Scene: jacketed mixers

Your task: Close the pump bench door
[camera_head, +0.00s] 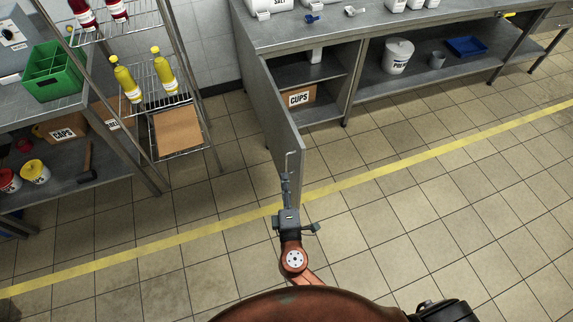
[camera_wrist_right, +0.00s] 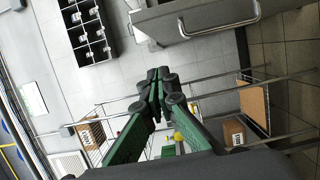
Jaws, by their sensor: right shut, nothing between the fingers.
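The pump bench door (camera_head: 275,105) is a grey panel at the left end of the bench. It stands wide open, swung out toward me, and the cupboard behind it is exposed. A thin bar handle (camera_head: 289,163) shows near its outer edge. My right gripper (camera_head: 286,181) is shut and empty, close to the door's outer edge by the handle; I cannot tell whether it touches. In the right wrist view the shut fingers (camera_wrist_right: 157,82) lie just below a grey panel with a bar handle (camera_wrist_right: 215,30). My left gripper is not in view.
The bench (camera_head: 330,30) holds a box marked CUPS (camera_head: 301,97) inside the cupboard and a white bucket (camera_head: 397,56) on the open shelf. A wire rack (camera_head: 160,85) with yellow bottles stands left of the door. The tiled floor right of the door is clear.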

